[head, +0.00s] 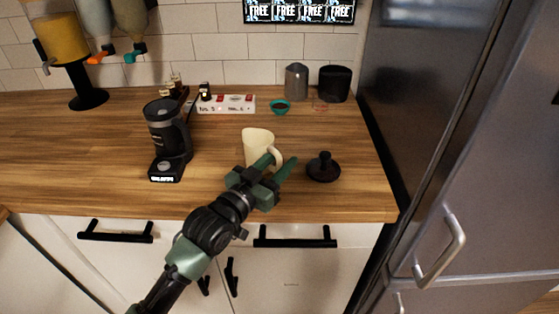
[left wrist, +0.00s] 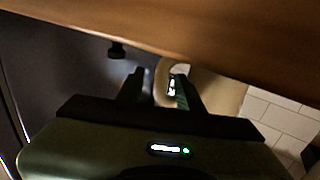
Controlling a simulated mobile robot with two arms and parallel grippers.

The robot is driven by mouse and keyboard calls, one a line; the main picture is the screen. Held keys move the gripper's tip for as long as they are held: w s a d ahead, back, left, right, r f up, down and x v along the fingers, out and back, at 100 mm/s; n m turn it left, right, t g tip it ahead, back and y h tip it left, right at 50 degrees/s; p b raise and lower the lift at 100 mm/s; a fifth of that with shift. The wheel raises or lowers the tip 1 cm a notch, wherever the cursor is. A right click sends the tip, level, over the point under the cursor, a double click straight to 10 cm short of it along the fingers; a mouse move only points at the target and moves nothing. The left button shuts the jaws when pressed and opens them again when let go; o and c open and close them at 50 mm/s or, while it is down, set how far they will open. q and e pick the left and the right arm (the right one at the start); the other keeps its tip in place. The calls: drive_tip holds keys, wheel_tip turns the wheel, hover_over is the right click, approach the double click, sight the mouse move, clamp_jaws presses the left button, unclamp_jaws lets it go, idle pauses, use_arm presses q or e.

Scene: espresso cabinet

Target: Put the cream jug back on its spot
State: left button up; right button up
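The cream jug (head: 257,143), pale cream with a loop handle on its right side, stands upright on the wooden counter in the head view. It also shows in the left wrist view (left wrist: 222,92), where the picture is upside down. My left gripper (head: 278,161) is open at the jug's handle side. In the left wrist view my left gripper (left wrist: 156,88) has the handle between its fingers, with one finger appearing to pass through the loop. I cannot tell if either finger touches it. My right gripper is not in view. No marked spot for the jug is clear.
A black tamper (head: 323,168) stands right of the jug. A black grinder (head: 168,138) stands to the left. Behind are a labelled rack (head: 226,104), a teal bowl (head: 281,107), a metal pitcher (head: 296,82) and a dark canister (head: 334,83). A fridge (head: 440,130) bounds the right.

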use_arm(q)
drive_tip(key=shift+r, duration=0.1)
drive_tip(key=v, duration=1.2)
drive_tip(key=shift+b, duration=0.45)
